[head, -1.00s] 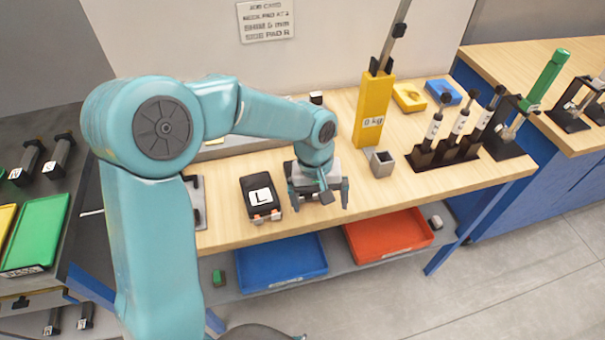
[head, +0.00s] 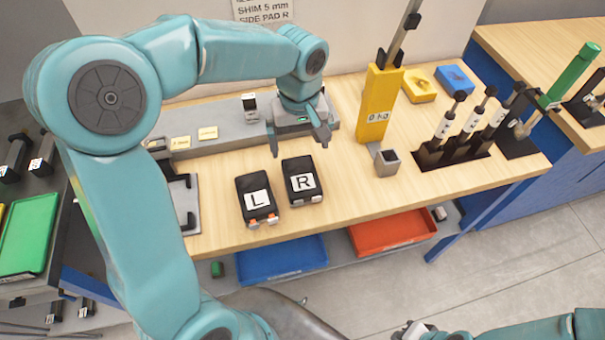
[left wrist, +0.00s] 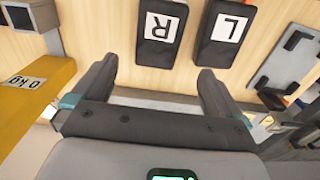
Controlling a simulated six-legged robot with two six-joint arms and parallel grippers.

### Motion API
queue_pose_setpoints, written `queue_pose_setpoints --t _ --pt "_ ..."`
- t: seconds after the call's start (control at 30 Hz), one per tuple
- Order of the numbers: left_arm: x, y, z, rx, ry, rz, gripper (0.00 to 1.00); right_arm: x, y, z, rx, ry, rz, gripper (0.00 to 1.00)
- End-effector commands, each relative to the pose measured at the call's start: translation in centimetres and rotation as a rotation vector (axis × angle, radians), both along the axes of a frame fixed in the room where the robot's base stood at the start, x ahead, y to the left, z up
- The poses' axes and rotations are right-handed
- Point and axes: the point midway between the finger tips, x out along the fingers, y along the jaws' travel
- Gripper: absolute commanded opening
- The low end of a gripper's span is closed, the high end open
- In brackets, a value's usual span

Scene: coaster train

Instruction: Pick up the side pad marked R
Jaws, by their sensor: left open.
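The side pad marked R (head: 302,181) is a black block with a white R label, lying on the wooden bench. The side pad marked L (head: 256,198) lies just left of it, a small gap apart. My left gripper (head: 300,147) is open and empty, above the bench behind the two pads. In the left wrist view the R pad (left wrist: 161,34) appears upside down beyond the open fingers (left wrist: 160,85), nearer the left finger. The L pad (left wrist: 225,34) shows beside it, beyond the right finger. My right arm shows at the lower right of the head view; its jaws are unclear.
A yellow 0 kg post (head: 378,105) and a small grey square cup (head: 386,162) stand to the right. Black holders with upright tools (head: 455,150) stand further right. A grey ledge (head: 225,133) runs behind the pads. Blue (head: 282,262) and red (head: 393,232) trays sit on the shelf below.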

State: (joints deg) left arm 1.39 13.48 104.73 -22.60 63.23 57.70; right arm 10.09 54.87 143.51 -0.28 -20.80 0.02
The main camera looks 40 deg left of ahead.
Motion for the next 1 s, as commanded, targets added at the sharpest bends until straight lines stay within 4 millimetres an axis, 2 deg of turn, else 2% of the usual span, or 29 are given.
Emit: queue_pose_setpoints --t 0.1,0.3,0.53,0.7,0.8,1.0 --pt "-0.2 -0.1 -3.0 0.0 0.006 0.0 1.0 0.0 0.0 0.1 0.0 0.0 0.0 0.0" --pt "-0.1 -0.1 -6.5 0.0 0.003 0.0 1.0 0.0 0.0 0.3 0.0 0.0 0.0 0.0" --pt "0.1 -0.2 -8.3 0.0 0.003 0.0 1.0 0.0 0.0 0.7 0.0 0.0 0.0 0.0" --pt "0.4 -0.3 -11.2 0.0 0.004 -0.001 1.0 0.0 0.0 1.4 0.0 0.0 0.0 0.0" --pt "0.5 -0.3 -12.3 -0.001 0.002 0.0 1.0 0.0 0.0 1.4 0.0 0.0 0.0 0.0" --pt "0.5 -0.3 -12.6 -0.001 -0.002 0.0 1.0 0.0 0.0 1.4 0.0 0.0 0.0 0.0"
